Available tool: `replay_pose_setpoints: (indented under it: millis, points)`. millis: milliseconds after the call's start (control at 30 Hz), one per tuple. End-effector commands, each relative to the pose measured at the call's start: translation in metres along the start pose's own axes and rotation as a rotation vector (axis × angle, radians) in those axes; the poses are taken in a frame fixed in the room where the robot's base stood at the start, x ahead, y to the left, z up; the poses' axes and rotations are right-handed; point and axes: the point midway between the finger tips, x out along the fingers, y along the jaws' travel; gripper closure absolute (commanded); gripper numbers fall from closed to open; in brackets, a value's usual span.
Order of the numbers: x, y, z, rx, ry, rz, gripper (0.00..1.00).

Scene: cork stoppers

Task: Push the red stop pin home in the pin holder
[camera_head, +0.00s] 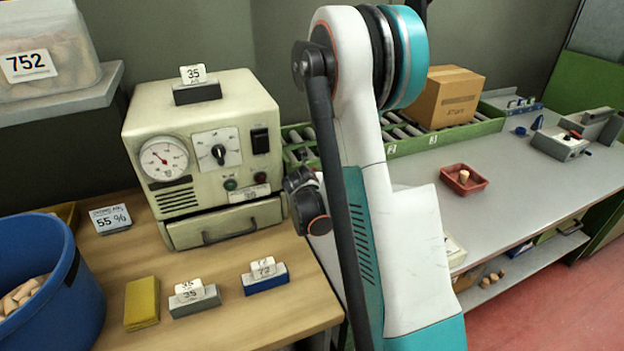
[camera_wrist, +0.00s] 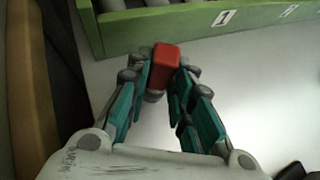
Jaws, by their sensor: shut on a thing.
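In the wrist view, a red block-shaped piece (camera_wrist: 165,62), which looks like the red stop pin, stands out between my fingertips. My gripper (camera_wrist: 161,84) is shut on it, with teal-padded fingers on both sides. A small grey part shows just below the red piece; I cannot tell whether it is a fingertip or part of a holder. I cannot make out the pin holder for certain. In the head view, my arm hides my gripper and the red piece.
A green-edged roller conveyor (camera_head: 447,134) runs along the back of the grey bench (camera_head: 460,218). A red tray (camera_head: 464,188) holds a cork. A grey device (camera_head: 560,146) with a small red part stands at right. A cream oven-like box (camera_head: 205,150) is at left.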

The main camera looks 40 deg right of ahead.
Motion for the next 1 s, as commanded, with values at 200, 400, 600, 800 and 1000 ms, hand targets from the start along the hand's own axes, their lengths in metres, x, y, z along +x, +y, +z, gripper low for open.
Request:
replay_pose_setpoints:
  millis: [200,400,600,800,1000]
  points:
    - [0.0020,0.0001,-0.0026,0.000,0.000,0.000,1.00]
    - [0.0035,0.0001,-0.0049,0.000,0.000,0.000,1.00]
    - [0.0050,0.0000,-0.0071,0.000,0.000,0.000,1.00]
    - [0.0053,0.0000,-0.0076,0.000,0.000,0.000,0.55]
    - [0.0052,0.0000,-0.0077,0.000,0.000,0.000,0.55]
